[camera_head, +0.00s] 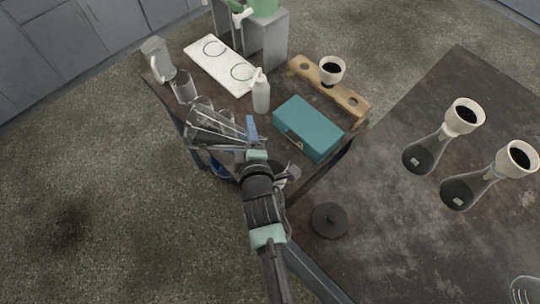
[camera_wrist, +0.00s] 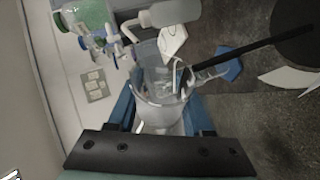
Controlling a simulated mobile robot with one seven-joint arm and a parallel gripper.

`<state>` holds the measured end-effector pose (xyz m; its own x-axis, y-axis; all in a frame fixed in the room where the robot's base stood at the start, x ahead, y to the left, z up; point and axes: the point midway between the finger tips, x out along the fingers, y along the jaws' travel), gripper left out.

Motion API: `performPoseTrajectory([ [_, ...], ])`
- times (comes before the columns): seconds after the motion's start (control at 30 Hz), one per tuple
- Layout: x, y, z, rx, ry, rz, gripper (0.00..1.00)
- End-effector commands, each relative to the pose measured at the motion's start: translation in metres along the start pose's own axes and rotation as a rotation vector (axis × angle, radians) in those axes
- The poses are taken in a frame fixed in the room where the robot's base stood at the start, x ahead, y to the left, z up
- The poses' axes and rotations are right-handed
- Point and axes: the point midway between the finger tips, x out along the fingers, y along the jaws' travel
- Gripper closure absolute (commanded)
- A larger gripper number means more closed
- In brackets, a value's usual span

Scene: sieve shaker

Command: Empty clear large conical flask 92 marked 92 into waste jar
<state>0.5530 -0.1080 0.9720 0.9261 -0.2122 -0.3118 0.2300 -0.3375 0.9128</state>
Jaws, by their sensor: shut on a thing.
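My gripper (camera_head: 252,134) is shut on a clear glass vessel (camera_head: 215,124), which looks like the conical flask. The flask is tilted well over, near horizontal, above the left edge of the small dark table. In the wrist view the clear glass (camera_wrist: 160,112) sits between my two blue fingertips (camera_wrist: 158,108). I cannot read the number 92 on it, and I cannot tell whether liquid is inside. A round vessel with a blue part (camera_head: 221,168) shows partly below the flask, mostly hidden by it and my arm. I cannot tell whether this is the waste jar.
A teal box (camera_head: 308,128), white bottle (camera_head: 261,96), wooden rack (camera_head: 300,70) with a black-filled cup (camera_head: 332,70), clear jug (camera_head: 157,58) and white board (camera_head: 205,58) crowd the table. Two funnel-topped flasks (camera_head: 424,153) (camera_head: 465,188) and a black lid (camera_head: 329,220) stand right.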

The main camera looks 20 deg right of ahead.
Motion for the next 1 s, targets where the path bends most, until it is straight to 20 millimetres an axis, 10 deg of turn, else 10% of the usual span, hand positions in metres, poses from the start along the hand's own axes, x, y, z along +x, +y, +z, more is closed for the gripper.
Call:
performPoseTrajectory([
  [1.0, -0.0007, 0.0013, 0.0006, 0.048, 0.023, 0.021, 1.0],
])
